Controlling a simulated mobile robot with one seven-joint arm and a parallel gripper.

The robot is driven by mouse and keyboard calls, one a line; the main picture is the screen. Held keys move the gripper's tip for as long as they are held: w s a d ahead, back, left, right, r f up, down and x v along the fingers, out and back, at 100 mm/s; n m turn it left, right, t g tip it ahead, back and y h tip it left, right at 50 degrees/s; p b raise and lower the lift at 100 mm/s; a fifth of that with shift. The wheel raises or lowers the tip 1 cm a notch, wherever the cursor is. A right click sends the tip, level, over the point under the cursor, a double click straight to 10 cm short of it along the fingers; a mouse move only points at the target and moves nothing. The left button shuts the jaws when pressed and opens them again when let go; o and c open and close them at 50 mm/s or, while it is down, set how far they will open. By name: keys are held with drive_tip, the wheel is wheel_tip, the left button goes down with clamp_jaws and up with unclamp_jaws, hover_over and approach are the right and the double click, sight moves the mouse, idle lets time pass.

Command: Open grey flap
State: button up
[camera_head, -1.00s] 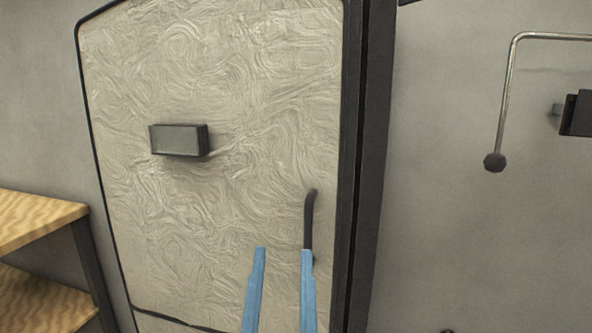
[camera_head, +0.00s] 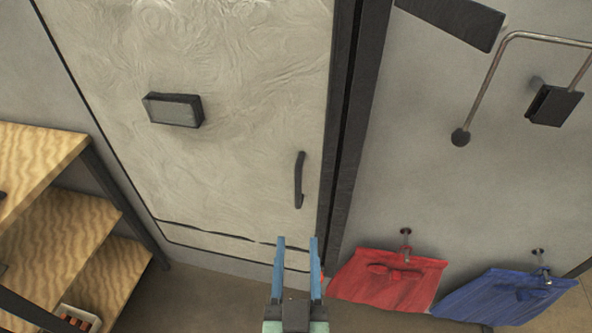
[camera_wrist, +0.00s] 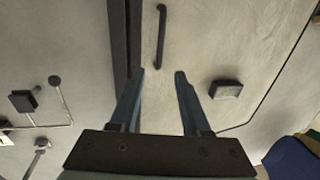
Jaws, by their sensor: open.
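The grey flap (camera_head: 235,110) is a large pale grey swirl-textured panel in a dark frame, and it looks shut. A dark bar handle (camera_head: 299,180) stands upright near its right edge. In the wrist view the same handle (camera_wrist: 161,36) is beyond my fingertips. A dark rectangular block (camera_head: 173,110) is fixed on the panel's left part; it also shows in the wrist view (camera_wrist: 226,89). My gripper (camera_head: 297,240) has two blue fingers, open and empty, below the handle in the head view and apart from it. In the wrist view the open fingers (camera_wrist: 160,74) point toward the panel.
A wooden shelf unit (camera_head: 75,220) stands at the left, with a small box (camera_head: 78,318) low on it. Red cloth (camera_head: 388,280) and blue cloth (camera_head: 503,297) hang on wall hooks at the lower right. A bent metal rod (camera_head: 492,75) with a dark ball juts at the upper right.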

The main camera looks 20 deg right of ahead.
sight(298, 185)
drive_tip(key=p+x, duration=0.4)
drive_tip(key=x, duration=0.8)
drive_tip(key=shift+w+d, duration=0.15)
drive_tip(key=shift+w, duration=0.15)
clamp_jaws()
idle(1.0)
